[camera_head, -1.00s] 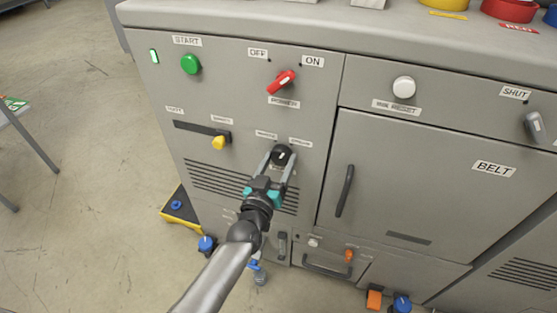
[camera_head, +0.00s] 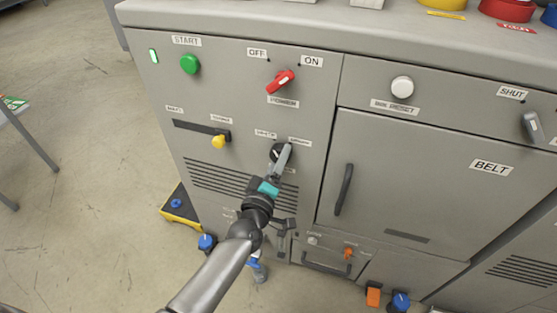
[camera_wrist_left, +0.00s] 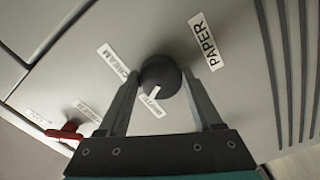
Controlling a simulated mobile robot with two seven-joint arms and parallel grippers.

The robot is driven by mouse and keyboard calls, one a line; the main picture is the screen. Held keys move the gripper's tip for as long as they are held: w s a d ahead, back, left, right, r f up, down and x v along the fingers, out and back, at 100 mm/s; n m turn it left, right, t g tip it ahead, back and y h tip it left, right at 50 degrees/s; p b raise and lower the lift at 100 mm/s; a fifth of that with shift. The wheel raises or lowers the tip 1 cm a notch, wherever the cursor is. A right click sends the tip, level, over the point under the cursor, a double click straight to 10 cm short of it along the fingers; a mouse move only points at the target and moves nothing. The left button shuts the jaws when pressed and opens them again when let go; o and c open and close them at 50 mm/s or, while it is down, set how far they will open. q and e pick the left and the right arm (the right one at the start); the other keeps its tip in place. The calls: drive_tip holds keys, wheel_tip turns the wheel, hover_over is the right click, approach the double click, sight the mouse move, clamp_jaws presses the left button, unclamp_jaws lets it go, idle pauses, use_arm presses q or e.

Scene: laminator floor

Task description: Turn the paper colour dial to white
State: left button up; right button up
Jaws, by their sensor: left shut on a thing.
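The paper colour dial (camera_head: 276,152) is a round black knob on the grey machine front, below the red power switch. My left gripper (camera_head: 283,153) is shut on it, one finger on each side; the left wrist view shows the same grip around the dial (camera_wrist_left: 160,75). The dial's white pointer mark (camera_wrist_left: 154,92) points down in that view, toward a small label between the fingers that seems to read WHITE. The CREAM label (camera_wrist_left: 112,62) is up and left of the dial, and the PAPER label (camera_wrist_left: 206,42) is to its right. My right gripper is not in view.
The red power switch (camera_head: 280,81) and green start button (camera_head: 190,64) are above the dial. A yellow slider (camera_head: 218,141) is to its left. The belt door handle (camera_head: 344,189) is to its right. Vent slots (camera_head: 215,180) lie beside my gripper.

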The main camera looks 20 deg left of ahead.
use_arm(q)
drive_tip(key=shift+n, duration=0.8)
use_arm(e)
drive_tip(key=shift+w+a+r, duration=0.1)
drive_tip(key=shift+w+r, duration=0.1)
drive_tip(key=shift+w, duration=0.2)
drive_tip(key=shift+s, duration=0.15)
use_arm(q)
drive_tip(key=o, duration=1.4)
drive_tip(key=shift+c, duration=0.2)
